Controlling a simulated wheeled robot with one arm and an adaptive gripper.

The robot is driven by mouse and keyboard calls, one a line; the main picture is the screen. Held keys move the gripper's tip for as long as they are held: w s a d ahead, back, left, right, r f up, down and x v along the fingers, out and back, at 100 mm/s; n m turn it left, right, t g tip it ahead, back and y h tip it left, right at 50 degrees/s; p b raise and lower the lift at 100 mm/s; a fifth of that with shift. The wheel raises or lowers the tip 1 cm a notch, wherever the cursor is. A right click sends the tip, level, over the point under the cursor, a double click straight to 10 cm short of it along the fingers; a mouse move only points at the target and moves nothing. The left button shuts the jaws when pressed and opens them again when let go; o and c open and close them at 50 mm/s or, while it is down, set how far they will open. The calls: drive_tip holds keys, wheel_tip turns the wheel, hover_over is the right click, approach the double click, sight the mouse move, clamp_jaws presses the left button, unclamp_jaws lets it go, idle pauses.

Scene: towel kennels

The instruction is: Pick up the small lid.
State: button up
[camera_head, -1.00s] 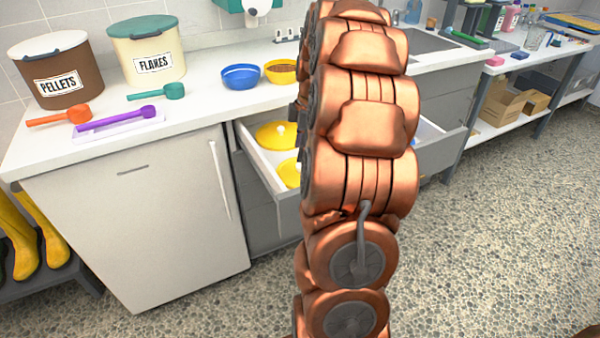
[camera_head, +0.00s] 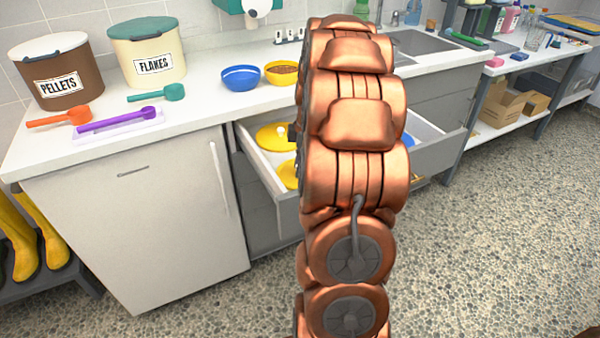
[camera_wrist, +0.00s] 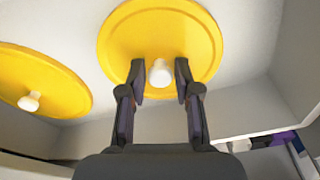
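Two round yellow lids with white knobs lie in the open drawer (camera_head: 262,190). One lid (camera_wrist: 120,45) is straight ahead in the wrist view, with its white knob (camera_wrist: 160,72) showing between my fingertips. The other lid (camera_wrist: 45,85) is at the left of that view, cut by the frame edge. In the head view one lid (camera_head: 270,137) lies farther back and the other (camera_head: 287,175) nearer, partly hidden by my arm. Which is smaller I cannot tell for certain. My gripper (camera_wrist: 160,80) is open, its fingers on either side of the knob, with no contact visible.
The drawer's side walls stand close around the lids; blue items (camera_head: 424,130) lie at its right end. On the counter (camera_head: 205,115) above are a blue bowl (camera_head: 240,79), a yellow bowl (camera_head: 280,74), scoops and two bins. My arm hides the drawer's middle.

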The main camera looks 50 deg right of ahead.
clamp_jaws()
